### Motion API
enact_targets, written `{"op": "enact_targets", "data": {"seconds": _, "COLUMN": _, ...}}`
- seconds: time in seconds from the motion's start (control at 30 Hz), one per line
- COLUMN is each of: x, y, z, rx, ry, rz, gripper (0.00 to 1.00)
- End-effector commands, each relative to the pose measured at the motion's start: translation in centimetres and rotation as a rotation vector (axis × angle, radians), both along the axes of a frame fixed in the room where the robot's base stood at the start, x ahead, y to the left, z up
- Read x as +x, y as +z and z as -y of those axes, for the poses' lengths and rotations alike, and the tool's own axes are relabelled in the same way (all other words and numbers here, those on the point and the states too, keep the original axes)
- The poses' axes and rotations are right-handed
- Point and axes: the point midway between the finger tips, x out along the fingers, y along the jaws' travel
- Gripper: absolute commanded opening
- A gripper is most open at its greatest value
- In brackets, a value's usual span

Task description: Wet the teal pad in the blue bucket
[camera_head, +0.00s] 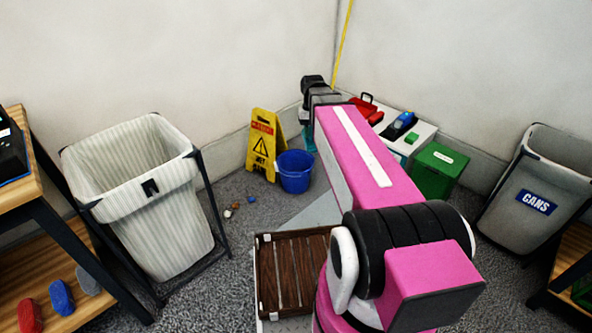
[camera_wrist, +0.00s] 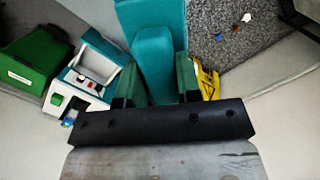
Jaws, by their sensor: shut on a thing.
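The blue bucket (camera_head: 294,180) stands on the grey floor against the yellow caution sign in the head view. My gripper (camera_wrist: 160,85) is shut on the teal pad (camera_wrist: 155,45), which fills the top middle of the wrist view. In the head view a small teal part of the pad (camera_head: 308,139) shows below my dark wrist, just above and behind the bucket's right rim. It looks apart from the bucket, but its height is hard to tell. The bucket is not visible in the wrist view. The bucket's inside is mostly hidden.
The yellow caution sign (camera_head: 262,145) stands left of the bucket. A green bin (camera_head: 436,171) and a white unit stand to the right. A striped hamper (camera_head: 150,210) is at left, a grey cans bin (camera_head: 525,190) at right. Small litter (camera_head: 230,210) lies on the floor.

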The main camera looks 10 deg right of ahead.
Motion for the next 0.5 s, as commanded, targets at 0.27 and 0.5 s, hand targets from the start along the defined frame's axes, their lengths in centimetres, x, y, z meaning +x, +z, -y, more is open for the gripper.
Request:
{"op": "enact_targets", "data": {"seconds": 0.27, "x": 0.0, "y": -2.0, "z": 0.0, "rx": 0.0, "ry": 0.0, "rz": -0.001, "gripper": 0.13}}
{"op": "enact_targets", "data": {"seconds": 0.5, "x": 0.0, "y": -3.6, "z": 0.0, "rx": 0.0, "ry": 0.0, "rz": 0.0, "gripper": 0.13}}
